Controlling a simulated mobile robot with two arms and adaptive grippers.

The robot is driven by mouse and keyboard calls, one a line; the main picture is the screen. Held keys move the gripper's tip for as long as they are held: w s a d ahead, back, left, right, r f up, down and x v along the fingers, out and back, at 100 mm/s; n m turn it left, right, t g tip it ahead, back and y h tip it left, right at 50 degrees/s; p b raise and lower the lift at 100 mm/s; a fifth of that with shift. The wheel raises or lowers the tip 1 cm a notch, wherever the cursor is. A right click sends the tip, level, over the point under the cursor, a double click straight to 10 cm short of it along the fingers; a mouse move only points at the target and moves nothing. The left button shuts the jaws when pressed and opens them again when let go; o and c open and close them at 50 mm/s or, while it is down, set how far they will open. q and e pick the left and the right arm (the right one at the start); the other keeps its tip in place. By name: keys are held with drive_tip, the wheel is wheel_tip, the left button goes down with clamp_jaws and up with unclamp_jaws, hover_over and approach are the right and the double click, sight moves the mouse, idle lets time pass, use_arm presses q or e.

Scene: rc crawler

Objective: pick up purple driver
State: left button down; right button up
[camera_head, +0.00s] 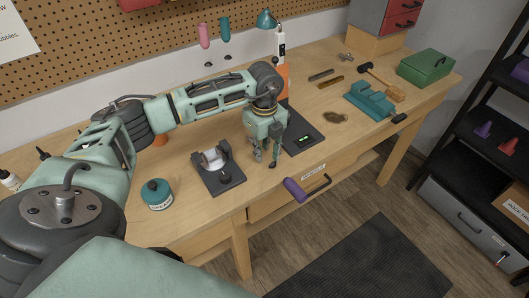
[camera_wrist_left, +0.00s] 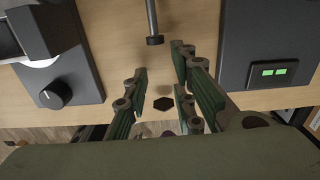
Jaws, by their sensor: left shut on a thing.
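The purple driver (camera_head: 295,190) shows in the head view as a slanted purple handle in front of the table's front edge, lower right of my left gripper. Its thin shaft is too small to make out. My left gripper (camera_head: 265,159) points down near the front edge, its fingers close together; it is shut on the driver, though the grip point is unclear. My right gripper is out of view.
A teal jar (camera_head: 156,194) stands further left. A teal vise (camera_head: 370,100) and green box (camera_head: 425,66) stand at the right.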

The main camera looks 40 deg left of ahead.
use_arm(q)
drive_tip(key=shift+r, duration=0.35)
drive_tip(key=r, duration=0.1)
drive_tip(key=w+r+b, duration=0.1)
drive_tip(key=r+b, duration=0.1)
drive_tip(key=shift+w+d+r, duration=0.15)
drive_tip(key=shift+d+r, duration=0.1)
drive_tip(key=w+d+r+b, duration=0.3)
drive_tip(key=w+r, duration=0.3)
drive_tip(key=w, duration=0.3)
drive_tip(key=shift+w+r, duration=0.2)
drive_tip(key=shift+w, duration=0.2)
drive_tip(key=s+d+n, duration=0.5)
drive_tip(key=s+n, duration=0.4)
drive_tip(key=n, duration=0.2)
drive_tip(key=s+d+f+n, duration=0.1)
drive_tip(key=s+d+n, duration=0.4)
drive_tip(key=s+n, duration=0.4)
drive_tip(key=shift+s+d+f+n, duration=0.2)
drive_tip(key=shift+d+f+n, duration=0.1)
drive_tip(key=shift+n, duration=0.8)
